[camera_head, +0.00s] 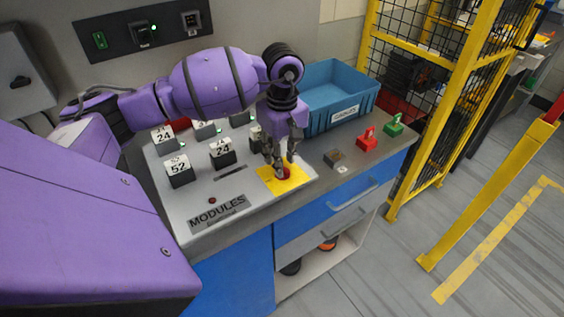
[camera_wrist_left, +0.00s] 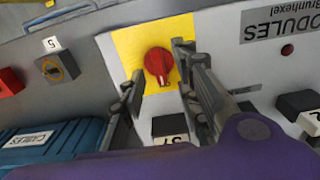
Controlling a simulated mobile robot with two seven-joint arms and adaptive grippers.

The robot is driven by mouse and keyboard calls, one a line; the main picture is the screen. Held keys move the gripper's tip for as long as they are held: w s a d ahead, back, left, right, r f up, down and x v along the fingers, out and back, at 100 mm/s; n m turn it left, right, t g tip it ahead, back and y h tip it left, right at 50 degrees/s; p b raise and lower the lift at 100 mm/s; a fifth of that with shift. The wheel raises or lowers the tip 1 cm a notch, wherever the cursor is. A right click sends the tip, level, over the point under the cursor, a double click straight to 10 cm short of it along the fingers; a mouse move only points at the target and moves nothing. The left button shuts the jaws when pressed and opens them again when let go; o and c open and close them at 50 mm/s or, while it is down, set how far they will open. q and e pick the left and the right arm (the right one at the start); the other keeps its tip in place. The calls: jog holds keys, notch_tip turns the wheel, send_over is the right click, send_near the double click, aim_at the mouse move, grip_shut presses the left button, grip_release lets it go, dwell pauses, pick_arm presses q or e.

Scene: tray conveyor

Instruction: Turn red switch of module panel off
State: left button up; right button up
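The module panel (camera_head: 200,200) is a light grey board marked MODULES on the worktop. Its red rotary switch (camera_head: 284,173) sits on a yellow square plate (camera_head: 268,179) at the panel's right front corner. In the left wrist view the red switch (camera_wrist_left: 158,63) is round with a small white mark at its lower edge. My left gripper (camera_head: 280,168) points down at the switch. In the left wrist view its fingers (camera_wrist_left: 157,75) are apart, one on each side of the switch; I cannot tell whether they touch it. My right gripper is not in view.
Several numbered black-and-white modules (camera_head: 222,153) stand on the panel behind and left of the switch. A blue bin (camera_head: 335,95) stands behind right. A red block (camera_head: 366,140), a green block (camera_head: 394,124) and a grey block (camera_head: 334,158) lie right. A yellow fence (camera_head: 450,100) stands beyond.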

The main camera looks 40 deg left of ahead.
pick_arm(q)
jog(key=shift+f, duration=1.2)
jog(key=shift+d, duration=0.1)
grip_shut()
